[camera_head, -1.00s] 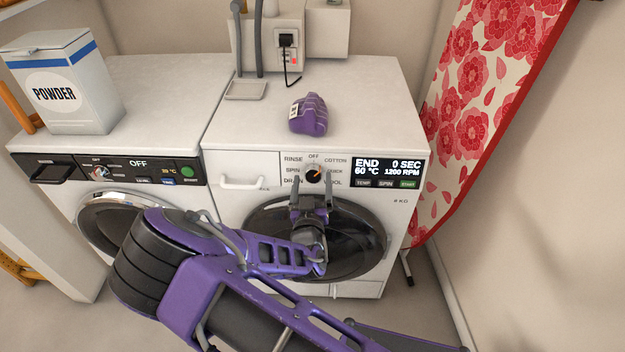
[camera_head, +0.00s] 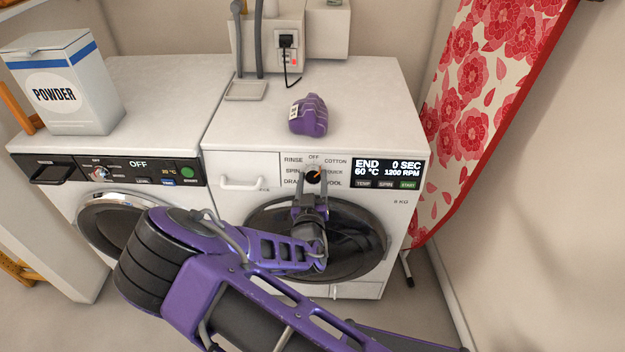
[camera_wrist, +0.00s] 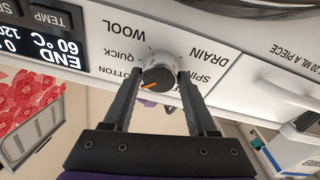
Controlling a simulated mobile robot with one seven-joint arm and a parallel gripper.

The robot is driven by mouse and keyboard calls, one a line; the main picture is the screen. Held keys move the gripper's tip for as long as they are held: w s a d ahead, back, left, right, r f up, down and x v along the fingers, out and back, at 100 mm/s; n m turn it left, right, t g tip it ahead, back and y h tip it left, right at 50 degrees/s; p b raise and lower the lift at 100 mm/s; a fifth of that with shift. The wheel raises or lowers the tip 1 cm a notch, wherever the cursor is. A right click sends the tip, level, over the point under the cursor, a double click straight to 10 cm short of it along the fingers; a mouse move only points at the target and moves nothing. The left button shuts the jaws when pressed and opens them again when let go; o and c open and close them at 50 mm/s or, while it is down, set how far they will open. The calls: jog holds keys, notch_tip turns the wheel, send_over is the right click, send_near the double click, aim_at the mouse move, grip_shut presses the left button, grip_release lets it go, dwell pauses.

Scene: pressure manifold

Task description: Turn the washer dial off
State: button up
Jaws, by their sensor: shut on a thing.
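The washer dial (camera_head: 313,176) is a round dark knob with an orange pointer on the right machine's front panel. Its pointer is tilted to the upper right, between OFF and COTTON in the head view. My gripper (camera_head: 313,182) reaches up from below with one finger on each side of the dial, shut on it. In the wrist view the dial (camera_wrist: 158,78) sits between the two fingers of my gripper (camera_wrist: 159,84), its orange mark toward COTTON. The right machine's display (camera_head: 388,169) reads END, 0 SEC, 60 °C, 1200 RPM.
A second machine (camera_head: 110,172) with its own small dial stands on the left. A powder box (camera_head: 66,85) and a purple item (camera_head: 308,115) rest on top. A floral ironing board (camera_head: 490,95) leans at the right. My arm crosses in front of the right machine's door.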

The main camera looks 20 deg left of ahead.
jog(key=shift+n, duration=0.4)
jog(key=n, duration=0.2)
jog(key=n+y, duration=0.1)
jog(key=n, duration=0.1)
jog(key=shift+d+g+y+b, duration=0.15)
jog(key=shift+g+y+b, duration=0.15)
jog(key=shift+n+g+y, duration=0.3)
jog(key=shift+n, duration=1.1)
jog(key=shift+n+g+y, duration=0.3)
jog(key=shift+n, duration=1.1)
jog(key=o, duration=1.4)
jog(key=shift+c, duration=0.2)
jog(key=v, duration=1.7)
jog(key=shift+s+p, duration=0.2)
jog(key=shift+p, duration=0.25)
